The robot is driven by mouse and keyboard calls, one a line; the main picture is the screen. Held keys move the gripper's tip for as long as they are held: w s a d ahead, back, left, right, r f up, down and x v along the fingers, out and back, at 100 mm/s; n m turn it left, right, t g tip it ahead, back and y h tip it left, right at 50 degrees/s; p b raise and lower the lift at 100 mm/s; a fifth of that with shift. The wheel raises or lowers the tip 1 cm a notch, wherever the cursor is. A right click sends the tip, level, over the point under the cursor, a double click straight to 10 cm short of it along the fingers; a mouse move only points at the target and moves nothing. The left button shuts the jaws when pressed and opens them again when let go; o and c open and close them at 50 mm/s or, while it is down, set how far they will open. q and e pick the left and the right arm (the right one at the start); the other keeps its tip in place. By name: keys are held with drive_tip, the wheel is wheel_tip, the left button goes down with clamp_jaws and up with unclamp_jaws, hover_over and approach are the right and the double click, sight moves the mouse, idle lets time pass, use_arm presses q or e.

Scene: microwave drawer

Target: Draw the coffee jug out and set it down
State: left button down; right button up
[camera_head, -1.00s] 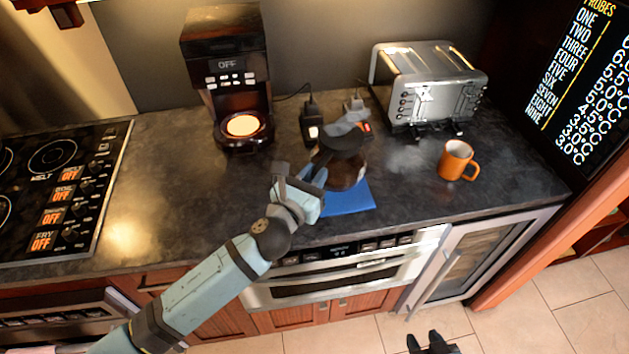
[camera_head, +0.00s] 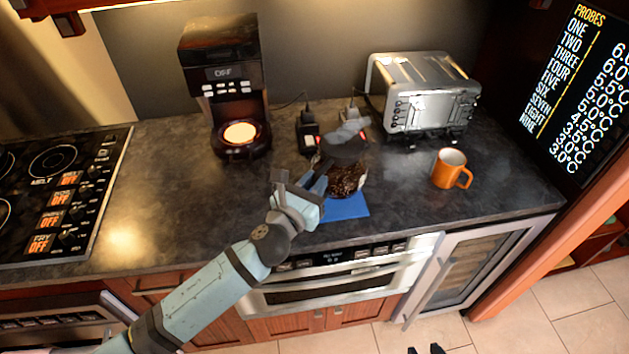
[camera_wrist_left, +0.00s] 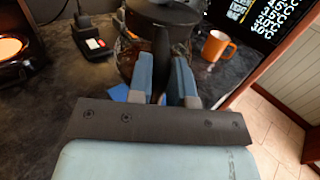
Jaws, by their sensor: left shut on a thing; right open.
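The coffee jug (camera_head: 346,178), dark glass with a black lid, is at the blue mat (camera_head: 346,207) on the dark counter. It also shows in the left wrist view (camera_wrist_left: 128,55), partly hidden by the fingers. My left gripper (camera_head: 308,182) is shut on the jug's black handle, which stands between the blue fingers in the left wrist view (camera_wrist_left: 162,80). I cannot tell whether the jug's base touches the mat. The coffee maker (camera_head: 222,75) stands at the back left, with its lit plate (camera_head: 240,133) empty. My right gripper (camera_head: 426,350) is barely in view at the bottom edge.
An orange mug (camera_head: 448,168) stands right of the jug, and a silver toaster (camera_head: 422,95) behind it. Black plugs or chargers (camera_head: 308,125) with cords lie behind the jug. A stove (camera_head: 55,190) is at the left. Counter between stove and jug is clear.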

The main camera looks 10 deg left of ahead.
use_arm(q)
drive_tip(key=shift+f+b, duration=1.25)
drive_tip(key=shift+f, duration=0.55)
drive_tip(key=shift+f+b, duration=0.35)
drive_tip(key=shift+f, duration=0.2)
drive_tip(key=shift+f, duration=0.35)
idle(0.5)
